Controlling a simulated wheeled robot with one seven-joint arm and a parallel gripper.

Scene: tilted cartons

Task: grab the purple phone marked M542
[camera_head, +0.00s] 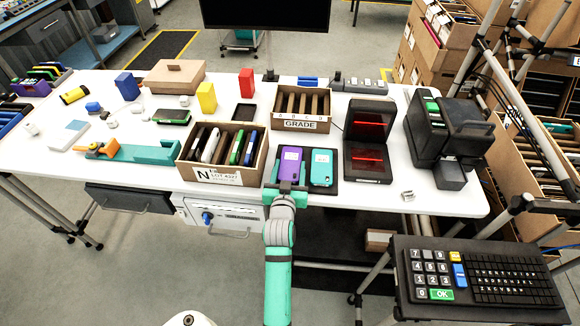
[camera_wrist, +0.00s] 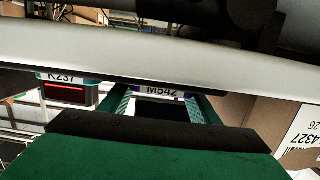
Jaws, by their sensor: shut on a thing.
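The purple phone (camera_head: 290,164) lies on a dark pad at the front middle of the table, with a pale label on its face. In the wrist view its label, reading M542 (camera_wrist: 162,91), shows between my fingers. My gripper (camera_head: 287,186) is shut on the near end of this phone. In the wrist view my teal fingers (camera_wrist: 160,104) stand on both sides of it. A teal phone (camera_head: 322,168) lies right beside it on the same pad. Much of the wrist view is blocked by a pale bar and my gripper body.
An open carton of phones (camera_head: 226,178) marked N stands just left of the purple phone. A carton marked GRADE (camera_head: 300,124) stands behind. A black stand with red-lit slots (camera_head: 368,155) is to the right. A teal and orange tool (camera_head: 140,151) lies at left.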

